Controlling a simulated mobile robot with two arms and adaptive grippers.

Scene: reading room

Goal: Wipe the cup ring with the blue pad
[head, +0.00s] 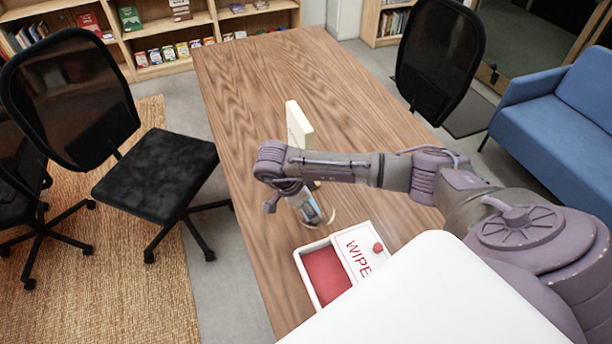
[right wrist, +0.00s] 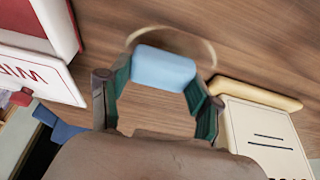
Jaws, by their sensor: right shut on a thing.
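My right gripper (head: 315,215) points down over the wooden table (head: 268,85). In the right wrist view its two fingers (right wrist: 160,78) are shut on the blue pad (right wrist: 164,67), one on each side. The cup ring (right wrist: 203,42) is a pale brown curved mark on the wood. Its far arc shows beyond the pad; the pad and gripper hide the rest. In the head view a bit of the ring (head: 333,216) shows beside the fingers. I cannot tell whether the pad touches the wood. My left gripper is in neither view.
A white box (head: 303,268) with a red inside and a partly slid "WIPE" lid (head: 352,246) with a red knob stands close by. A cream upright block (head: 298,122) stands behind the gripper. The far table is clear. Black chairs (head: 155,170) flank the table.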

